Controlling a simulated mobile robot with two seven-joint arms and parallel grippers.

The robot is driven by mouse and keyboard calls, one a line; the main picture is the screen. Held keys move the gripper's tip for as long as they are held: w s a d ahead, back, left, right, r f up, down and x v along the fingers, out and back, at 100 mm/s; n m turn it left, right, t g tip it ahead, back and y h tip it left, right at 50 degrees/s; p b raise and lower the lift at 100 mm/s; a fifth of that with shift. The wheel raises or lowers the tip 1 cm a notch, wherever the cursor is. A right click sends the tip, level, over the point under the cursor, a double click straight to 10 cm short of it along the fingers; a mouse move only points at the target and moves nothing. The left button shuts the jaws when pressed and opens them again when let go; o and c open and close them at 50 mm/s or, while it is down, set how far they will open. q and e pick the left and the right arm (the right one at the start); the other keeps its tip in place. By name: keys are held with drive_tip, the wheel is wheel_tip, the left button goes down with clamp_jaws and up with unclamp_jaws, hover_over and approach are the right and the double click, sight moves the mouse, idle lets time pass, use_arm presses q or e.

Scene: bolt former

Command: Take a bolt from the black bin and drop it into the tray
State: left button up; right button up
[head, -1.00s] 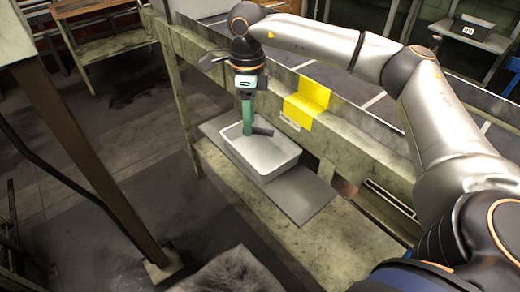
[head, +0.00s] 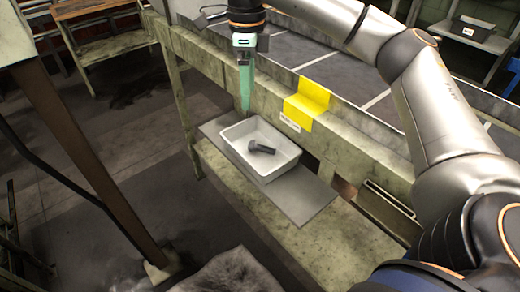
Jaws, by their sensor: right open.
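A dark grey bolt (head: 262,148) lies on its side in the white tray (head: 268,174). The tray stands on a grey plate (head: 308,197) on the low shelf of the bench. My right gripper (head: 245,108) has green fingers pointing down. It is above the tray's back rim, open and empty, apart from the bolt. My left gripper is not in view.
A bench rail (head: 360,128) with a yellow sheet (head: 307,103) runs behind the tray. A brown post (head: 85,160) stands at the left. A wooden table (head: 110,45) is at the far upper left. The floor between the post and the shelf is mostly clear.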

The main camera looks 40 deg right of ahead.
drive_tip(key=shift+w+d+r, duration=0.1)
drive_tip(key=shift+r, duration=2.1)
